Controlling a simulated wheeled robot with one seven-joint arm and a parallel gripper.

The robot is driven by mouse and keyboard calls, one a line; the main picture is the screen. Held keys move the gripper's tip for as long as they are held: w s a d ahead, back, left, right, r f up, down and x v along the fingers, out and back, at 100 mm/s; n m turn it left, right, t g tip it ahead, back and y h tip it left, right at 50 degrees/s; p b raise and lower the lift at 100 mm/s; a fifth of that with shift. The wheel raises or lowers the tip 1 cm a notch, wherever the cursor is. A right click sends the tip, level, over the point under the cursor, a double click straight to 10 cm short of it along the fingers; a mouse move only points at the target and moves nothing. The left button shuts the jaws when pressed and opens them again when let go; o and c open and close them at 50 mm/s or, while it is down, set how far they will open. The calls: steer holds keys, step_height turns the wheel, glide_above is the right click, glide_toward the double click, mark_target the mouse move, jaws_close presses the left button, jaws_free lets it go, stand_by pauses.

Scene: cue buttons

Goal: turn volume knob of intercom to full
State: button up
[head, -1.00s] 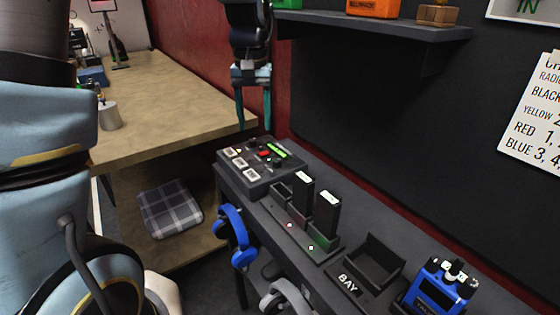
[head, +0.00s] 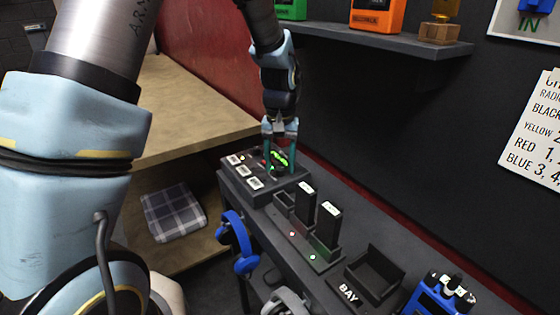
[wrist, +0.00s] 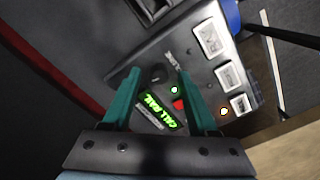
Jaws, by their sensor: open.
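The intercom (head: 242,180) is a dark box with white square buttons and a green lit display, at the far end of the black bench. It fills the middle of the wrist view (wrist: 192,62). Its dark round knob (wrist: 157,74) shows near the display, between the tips of my gripper. My gripper (head: 279,168) points down over the intercom with its green fingers apart. In the wrist view my gripper (wrist: 158,76) is open, one finger on each side of the knob. I cannot tell whether the fingers touch it. In the head view the knob is hard to make out.
A charger (head: 309,246) with two upright black units stands beside the intercom. An open bay tray (head: 375,272) and a blue radio (head: 437,297) sit nearer. Blue headphones (head: 238,243) hang on the bench's side. A shelf (head: 385,43) overhangs behind.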

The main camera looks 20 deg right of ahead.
steer(key=shift+f, duration=0.2)
jaws_close()
stand_by(0.4)
